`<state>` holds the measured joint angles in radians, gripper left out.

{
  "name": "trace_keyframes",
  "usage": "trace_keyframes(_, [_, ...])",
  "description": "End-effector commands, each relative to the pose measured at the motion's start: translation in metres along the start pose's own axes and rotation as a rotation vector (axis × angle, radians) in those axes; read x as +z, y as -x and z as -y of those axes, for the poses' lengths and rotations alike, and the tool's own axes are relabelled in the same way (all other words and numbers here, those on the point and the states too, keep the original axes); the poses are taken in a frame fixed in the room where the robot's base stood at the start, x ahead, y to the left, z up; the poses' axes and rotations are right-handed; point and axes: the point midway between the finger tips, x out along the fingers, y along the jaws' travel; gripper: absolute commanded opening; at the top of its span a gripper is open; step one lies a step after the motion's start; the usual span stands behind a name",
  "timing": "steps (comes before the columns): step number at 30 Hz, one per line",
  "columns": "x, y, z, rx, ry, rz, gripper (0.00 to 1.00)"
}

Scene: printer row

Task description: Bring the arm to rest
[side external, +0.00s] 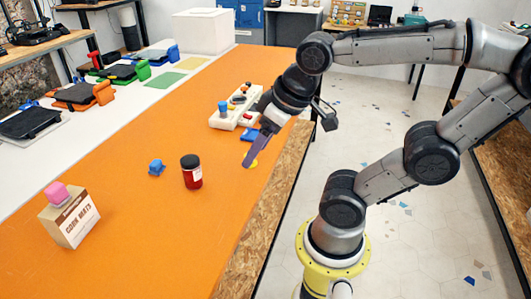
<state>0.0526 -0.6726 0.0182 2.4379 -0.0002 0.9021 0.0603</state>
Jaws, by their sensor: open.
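My gripper (252,150) hangs from the arm over the right side of the orange table mat (130,205), fingers angled down. It is open, and nothing shows held in it. Its near finger hides part of a small yellow thing and lies close to a blue piece (248,134). Whether the fingertips touch the mat cannot be told. My arm reaches in from the right, bent over the bare floor.
A dark-lidded red jar (191,174) and a small blue piece (156,168) stand left of my gripper. A cork mats box (72,220) bears a pink block (57,192). A white board with pegs (224,122) lies behind. Several printers line the far left.

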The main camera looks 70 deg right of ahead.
Motion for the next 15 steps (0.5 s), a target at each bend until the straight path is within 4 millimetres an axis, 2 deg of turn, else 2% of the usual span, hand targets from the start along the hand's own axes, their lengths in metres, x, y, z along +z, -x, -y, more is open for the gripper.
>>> trace_keyframes(1, [0.008,0.002,0.004,-0.012,0.046,-0.018,0.7])
trace_keyframes(5, [0.019,0.003,0.007,-0.025,0.104,-0.034,0.7])
trace_keyframes(15, [0.02,0.003,0.008,-0.026,0.109,-0.035,0.7])
